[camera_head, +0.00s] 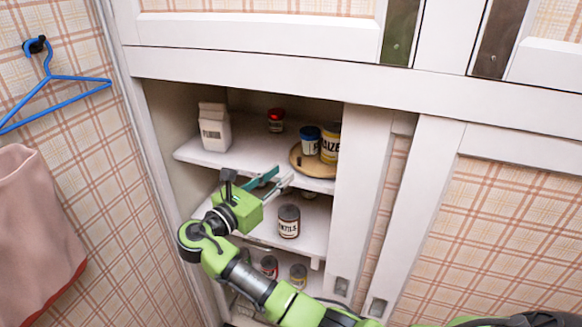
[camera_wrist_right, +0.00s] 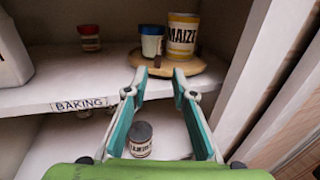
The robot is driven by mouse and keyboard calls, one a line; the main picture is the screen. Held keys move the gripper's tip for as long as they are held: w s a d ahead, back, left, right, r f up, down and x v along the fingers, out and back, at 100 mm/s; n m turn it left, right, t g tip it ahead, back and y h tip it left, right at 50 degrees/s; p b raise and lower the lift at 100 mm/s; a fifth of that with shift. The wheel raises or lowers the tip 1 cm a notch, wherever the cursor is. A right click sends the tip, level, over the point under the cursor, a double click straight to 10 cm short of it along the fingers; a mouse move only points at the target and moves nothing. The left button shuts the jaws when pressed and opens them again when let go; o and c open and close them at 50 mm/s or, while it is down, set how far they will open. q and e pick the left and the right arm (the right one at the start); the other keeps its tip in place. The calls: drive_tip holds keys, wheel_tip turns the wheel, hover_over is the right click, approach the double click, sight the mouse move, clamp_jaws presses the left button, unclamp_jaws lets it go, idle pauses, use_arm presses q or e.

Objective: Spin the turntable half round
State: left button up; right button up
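The turntable (camera_head: 312,167) is a round, light wooden disc on the upper shelf inside the cupboard, at its right side. It also shows in the right wrist view (camera_wrist_right: 195,71). A yellow and white maize tin (camera_head: 330,144) and a white jar with a blue lid (camera_head: 310,140) stand on it. A small dark brown peg (camera_wrist_right: 157,62) shows at its front edge. My right gripper (camera_head: 283,178) is in front of the shelf, left of and below the turntable. Its fingers are apart with nothing between them, short of the turntable. My left gripper is not in view.
A white carton (camera_head: 214,127) and a red-lidded jar (camera_head: 276,120) stand on the upper shelf. A dark-lidded tin (camera_head: 289,221) is on the shelf below. A white sliding door (camera_head: 365,190) borders the opening at right. A blue hanger (camera_head: 60,80) hangs at left.

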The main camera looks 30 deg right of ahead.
drive_tip(key=v, duration=0.2)
drive_tip(key=shift+s+a, duration=0.15)
drive_tip(key=shift+a, duration=0.15)
drive_tip(key=shift+f, duration=0.1)
